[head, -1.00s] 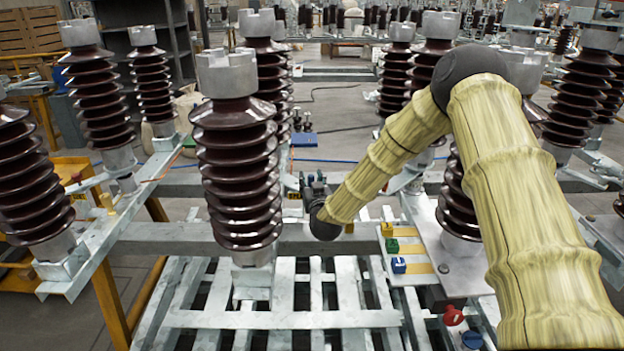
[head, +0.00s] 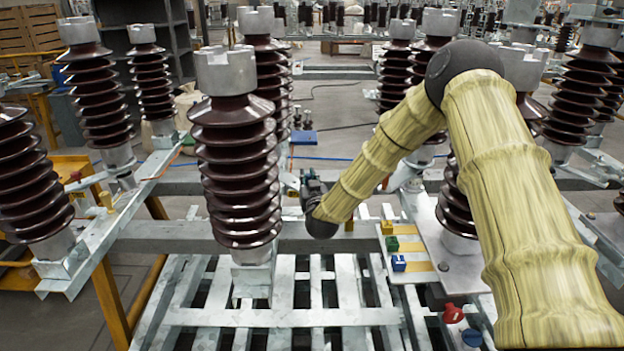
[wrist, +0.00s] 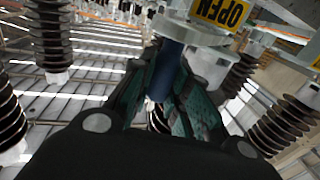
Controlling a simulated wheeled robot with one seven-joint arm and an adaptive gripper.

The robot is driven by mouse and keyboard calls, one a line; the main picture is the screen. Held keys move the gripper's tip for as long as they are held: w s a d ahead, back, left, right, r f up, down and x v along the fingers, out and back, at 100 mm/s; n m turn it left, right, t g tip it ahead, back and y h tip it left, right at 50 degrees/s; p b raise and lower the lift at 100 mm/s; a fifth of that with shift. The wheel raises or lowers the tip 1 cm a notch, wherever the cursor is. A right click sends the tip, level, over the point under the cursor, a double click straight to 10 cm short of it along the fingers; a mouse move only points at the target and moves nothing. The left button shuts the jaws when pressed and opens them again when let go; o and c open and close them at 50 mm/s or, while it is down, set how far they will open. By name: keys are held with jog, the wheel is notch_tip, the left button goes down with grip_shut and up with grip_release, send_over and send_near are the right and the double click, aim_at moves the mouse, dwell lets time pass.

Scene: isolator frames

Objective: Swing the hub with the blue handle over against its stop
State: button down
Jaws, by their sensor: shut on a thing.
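The dark blue handle (wrist: 166,72) shows in the wrist view as an upright cylinder between the two green-grey fingers of my gripper (wrist: 164,84). The fingers are shut on it. The handle meets the underside of a pale grey hub (wrist: 190,30) at the top of the view. A yellow OPEN label (wrist: 222,12) sits beside the hub. In the head view my gripper (head: 311,186) is just right of the near brown insulator; the handle and hub cannot be made out there. I cannot tell the stop in either view.
A large brown ribbed insulator (head: 236,170) stands close left of my gripper. A slatted metal frame (head: 285,318) lies below. Green (head: 391,244) and blue (head: 398,264) blocks sit on a plate to the right, with a red knob (head: 453,313) nearer. More insulators stand around.

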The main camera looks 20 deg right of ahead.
jog(key=a, duration=0.1)
jog(key=s+a, duration=0.1)
jog(key=a, duration=0.2)
jog(key=shift+s+a+b, duration=0.3)
jog(key=shift+s+a, duration=0.05)
jog(key=c, duration=1.3)
grip_release()
jog(key=shift+c, duration=0.2)
jog(key=s+a, duration=0.1)
jog(key=s, duration=1.1)
jog(key=shift+a, duration=0.15)
